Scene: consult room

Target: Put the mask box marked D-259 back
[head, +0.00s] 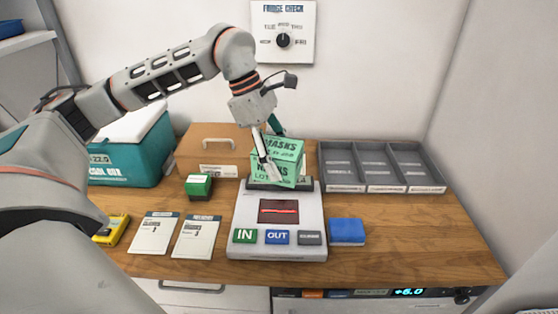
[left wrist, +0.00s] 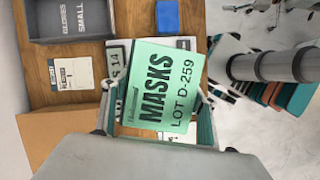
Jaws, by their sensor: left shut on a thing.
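The green mask box (head: 287,151) is in my left gripper (head: 270,157), above the back part of the grey-white scanner device (head: 243,213). In the left wrist view the mask box (left wrist: 160,85) shows its face reading "MASKS LOT D-259", tilted a little. My left gripper is shut on it, its fingers along the box's sides. From the head view I cannot tell whether the box touches the device. A grey tray (head: 380,187) with several labelled compartments is at the right back; their label text is too small to read in the head view. My right gripper is not in view.
The device has IN, OUT and a third grey button, and a dark display with a red line. A blue block (head: 346,231) lies right of it. A green box (head: 199,186), two cards (head: 153,233), a yellow device (head: 111,230) and a teal cool box (head: 130,160) stand left.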

